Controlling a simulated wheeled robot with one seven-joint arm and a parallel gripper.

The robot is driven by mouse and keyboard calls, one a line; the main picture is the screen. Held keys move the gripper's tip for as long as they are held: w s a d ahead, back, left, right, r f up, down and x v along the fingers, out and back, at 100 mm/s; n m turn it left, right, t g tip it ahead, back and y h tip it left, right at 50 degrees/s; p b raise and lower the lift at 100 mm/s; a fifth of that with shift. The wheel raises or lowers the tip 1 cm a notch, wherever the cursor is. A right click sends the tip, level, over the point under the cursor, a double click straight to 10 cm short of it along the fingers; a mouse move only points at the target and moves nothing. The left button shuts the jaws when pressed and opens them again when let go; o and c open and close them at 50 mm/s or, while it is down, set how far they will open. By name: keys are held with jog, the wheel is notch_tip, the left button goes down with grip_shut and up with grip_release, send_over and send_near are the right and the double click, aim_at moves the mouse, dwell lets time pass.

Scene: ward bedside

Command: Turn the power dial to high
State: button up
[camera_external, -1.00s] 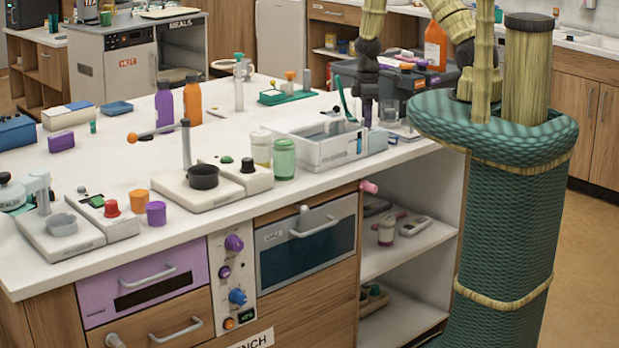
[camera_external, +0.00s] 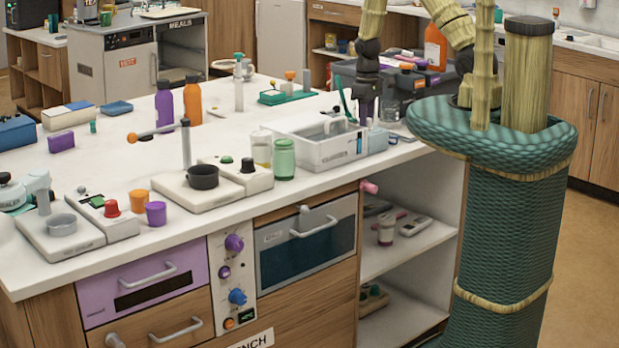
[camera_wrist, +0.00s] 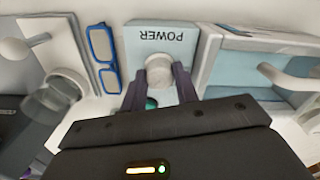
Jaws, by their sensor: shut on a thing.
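The power dial (camera_wrist: 159,72) is a pale grey round knob on a light blue box (camera_wrist: 139,40) labelled POWER, in the wrist view. My gripper (camera_wrist: 160,80) is shut on the dial, with one dark finger on each side of it. A green spot (camera_wrist: 151,103) on the box shows between the fingers. My gripper hides the lower part of the box, and no setting marks can be read. In the external view my gripper (camera_external: 364,115) points down at the box (camera_external: 377,139), beside the white tray; the dial is not clear there.
Blue-framed glasses (camera_wrist: 104,57) lie just left of the box in the wrist view. A white tray (camera_external: 318,155) stands close left of the box in the external view. A dark crate (camera_external: 405,95) with items on top is behind. The counter's front edge is near.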

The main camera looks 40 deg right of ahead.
jog(key=shift+w, duration=0.1)
jog(key=o, duration=1)
notch_tip(320, 180, up, 18)
jog(key=shift+f+b, duration=0.25)
jog(key=shift+b, duration=0.45)
jog(key=s+m+t, duration=0.1)
jog(key=s, duration=0.1)
jog(key=s+f+m, duration=0.1)
jog(key=s, duration=0.2)
jog(key=s+m+t, duration=0.1)
jog(key=s, duration=0.2)
jog(key=shift+s+d+f+t, duration=0.25)
jog(key=shift+t, duration=0.05)
